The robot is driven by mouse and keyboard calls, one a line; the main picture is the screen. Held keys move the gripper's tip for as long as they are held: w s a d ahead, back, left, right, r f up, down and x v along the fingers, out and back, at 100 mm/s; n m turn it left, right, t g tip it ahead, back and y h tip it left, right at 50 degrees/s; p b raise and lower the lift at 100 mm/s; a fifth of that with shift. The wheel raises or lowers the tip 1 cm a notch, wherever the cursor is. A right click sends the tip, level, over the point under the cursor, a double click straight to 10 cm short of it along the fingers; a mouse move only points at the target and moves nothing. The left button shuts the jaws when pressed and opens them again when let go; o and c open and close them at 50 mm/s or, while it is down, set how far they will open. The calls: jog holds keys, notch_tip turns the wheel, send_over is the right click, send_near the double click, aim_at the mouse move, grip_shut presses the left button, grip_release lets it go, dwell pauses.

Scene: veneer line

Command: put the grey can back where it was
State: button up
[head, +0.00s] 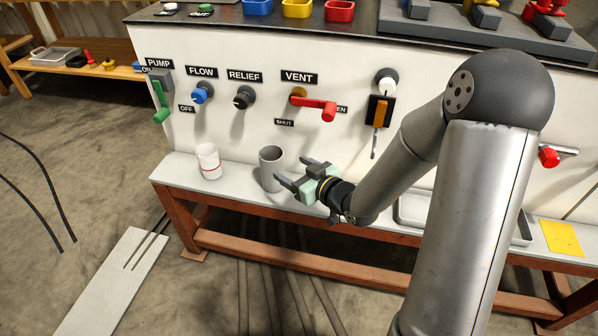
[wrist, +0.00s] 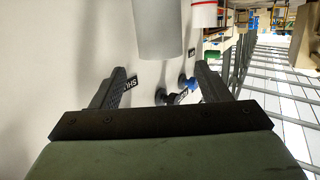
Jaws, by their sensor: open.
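The grey can (head: 270,166) stands upright on the pale bench ledge (head: 232,174) in front of the white panel, below the RELIEF and VENT controls. It also shows at the top of the wrist view (wrist: 160,28), just beyond my fingertips and roughly in line with the gap between them. My gripper (head: 290,172) is open and empty, at the right of the can, fingers pointing towards it. Whether a fingertip touches the can I cannot tell.
A white can with a red band (head: 208,161) stands left of the grey can. A red VENT handle (head: 315,107) sticks out above my gripper. A shallow metal tray (head: 411,212) lies right, partly behind my arm. A yellow sheet (head: 562,238) lies at far right.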

jog(key=s+d+f+m+g+h, duration=0.2)
jog(key=s+d+m+g+h, duration=0.3)
jog(key=s+d+h, duration=0.55)
jog(key=s+d+r+m+g, duration=0.1)
jog(key=s+g, duration=0.3)
jog(key=s, duration=0.4)
jog(key=s+r+m+g, duration=0.1)
jog(key=s+r+g, duration=0.2)
jog(key=s, duration=0.5)
jog(key=shift+s+d+m+g+y, duration=0.15)
jog(key=shift+d+m+g+y, duration=0.2)
jog(key=shift+g+y, duration=0.1)
jog(key=shift+r, duration=0.1)
notch_tip(320, 180, up, 33)
jog(key=a+t+p, duration=0.1)
jog(key=p, duration=2.9)
jog(key=shift+a+f, duration=0.2)
jog(key=shift+a, duration=0.1)
